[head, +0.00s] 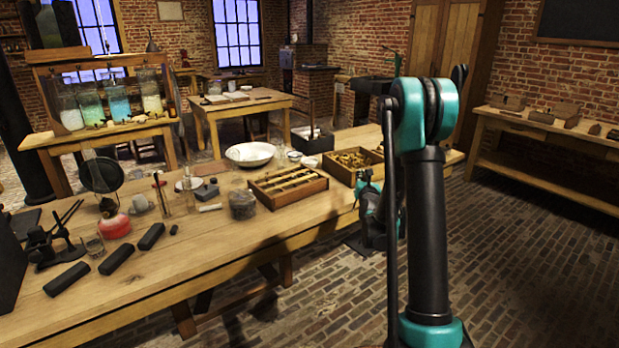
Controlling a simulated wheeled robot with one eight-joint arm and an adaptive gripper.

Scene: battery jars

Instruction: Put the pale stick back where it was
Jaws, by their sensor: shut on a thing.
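My gripper (364,182) is partly in view at the front right of the long workbench, beside the box of brass-coloured bits. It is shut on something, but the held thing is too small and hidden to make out. A short pale stick (210,207) lies on the bench left of the dark jar. A wooden tray (262,198) with long slots holds several pale strips. I cannot tell which of these pale pieces, or the held thing, is the task's stick.
The long workbench (225,250) has a clear front strip. A dark jar (242,204) stands left of the slotted tray. A white bowl (250,154) is behind it. An open box of brass-coloured bits (335,172) is near my gripper. Dark rods (117,259) lie at left.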

